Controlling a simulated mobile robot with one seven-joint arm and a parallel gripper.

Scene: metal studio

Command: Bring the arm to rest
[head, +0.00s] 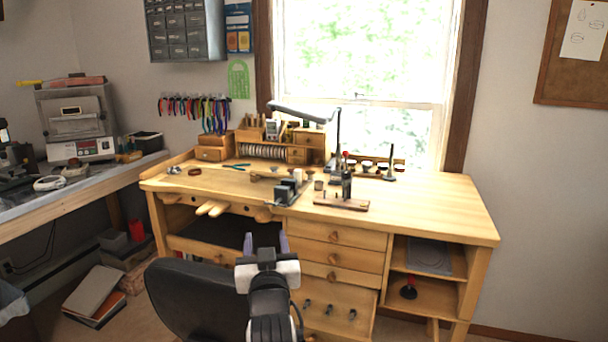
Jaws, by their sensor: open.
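My gripper (266,243) is in the lower middle of the head view, at the end of my dark and white arm. Its two purple-grey fingers point away from me and stand apart, with nothing seen between them. It appears in front of the wooden workbench (440,205), over the view of its drawers and dark open bay. No contact with the bench shows. The arm reaches up from the bottom edge of the picture, beside the black chair.
The black chair (192,300) stands left of my arm. The bench top holds a small vise (287,192), pliers (237,167), a lamp (300,112) and a wooden organizer (305,140); its right part is clear. A side table (60,195) carries machines; books (95,290) lie on the floor.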

